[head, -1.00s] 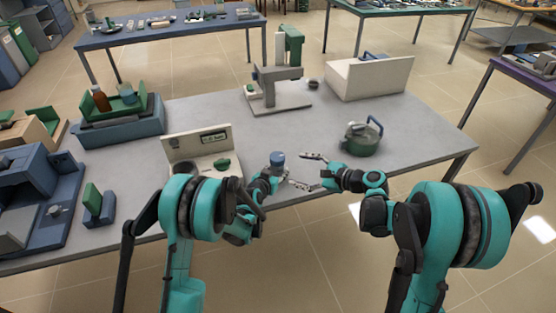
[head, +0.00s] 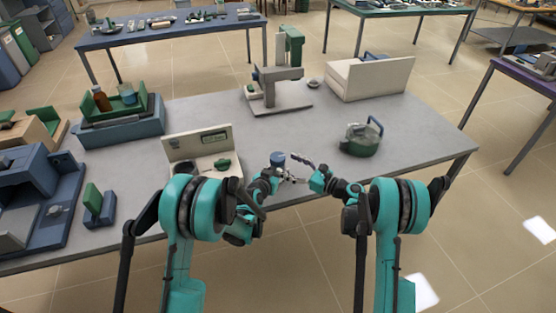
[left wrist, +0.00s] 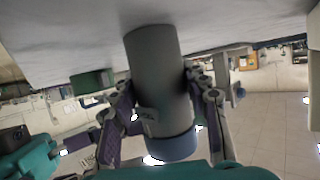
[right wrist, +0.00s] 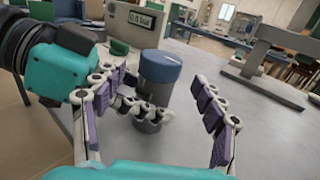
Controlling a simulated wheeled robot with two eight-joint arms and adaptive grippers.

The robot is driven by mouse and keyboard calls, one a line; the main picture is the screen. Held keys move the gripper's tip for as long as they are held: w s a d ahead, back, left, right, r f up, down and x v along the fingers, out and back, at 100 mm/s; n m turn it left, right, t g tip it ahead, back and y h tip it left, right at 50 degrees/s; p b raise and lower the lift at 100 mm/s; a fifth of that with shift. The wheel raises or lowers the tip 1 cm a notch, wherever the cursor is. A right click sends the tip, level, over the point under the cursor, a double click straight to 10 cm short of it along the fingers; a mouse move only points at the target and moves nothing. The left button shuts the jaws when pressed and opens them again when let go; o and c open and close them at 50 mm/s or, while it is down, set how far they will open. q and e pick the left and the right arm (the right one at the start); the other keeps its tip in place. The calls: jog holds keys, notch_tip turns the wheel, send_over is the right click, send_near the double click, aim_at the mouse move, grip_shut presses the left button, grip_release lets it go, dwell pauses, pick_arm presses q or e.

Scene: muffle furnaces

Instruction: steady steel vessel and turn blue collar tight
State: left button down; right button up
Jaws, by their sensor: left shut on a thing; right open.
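The steel vessel (left wrist: 158,75) is a grey cylinder with a blue collar (left wrist: 172,146) at its top end; the left wrist view shows it upside down. In the head view the blue collar (head: 277,157) shows near the table's front edge. My left gripper (head: 271,177) is shut on the vessel's body, with its fingers on both sides below the collar. In the right wrist view the collar (right wrist: 160,66) stands upright, with the left fingers around the grey body. My right gripper (right wrist: 160,122) is open and empty, its fingers spread to either side of the vessel and apart from the collar.
A beige unit with a display (head: 205,143) stands just left of the vessel. A green kettle-like pot (head: 361,142) stands to the right. A grey stand (head: 277,95) and a pale box (head: 370,78) are farther back. The middle of the table is clear.

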aim_at(284, 163)
jog(key=x, duration=0.5)
jog(key=shift+a, duration=0.1)
jog(key=c, duration=1.2)
